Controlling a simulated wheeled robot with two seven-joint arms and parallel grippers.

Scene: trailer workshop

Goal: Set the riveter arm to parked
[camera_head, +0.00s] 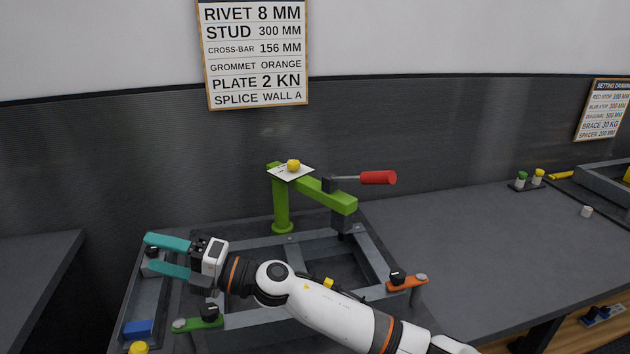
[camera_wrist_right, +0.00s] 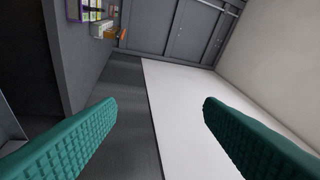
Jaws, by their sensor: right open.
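The riveter (camera_head: 282,205) stands at the back of the grey frame in the head view. Its green arm (camera_head: 325,194) reaches from the post to the right and toward me, over the frame. A red handle (camera_head: 378,177) sticks out to the right near the arm's end. A dark head hangs below that end. My right gripper (camera_head: 150,256) is at the left of the frame, well left of the riveter. Its teal fingers are open and point left. In the right wrist view the fingers (camera_wrist_right: 160,115) are apart with nothing between them. My left gripper is not in view.
A white card with a yellow knob (camera_head: 293,166) sits on top of the riveter. Orange (camera_head: 407,282) and green (camera_head: 198,323) clamps stand on the frame (camera_head: 370,252). A blue block (camera_head: 138,329) lies at front left. The bench to the right (camera_head: 470,250) is mostly clear.

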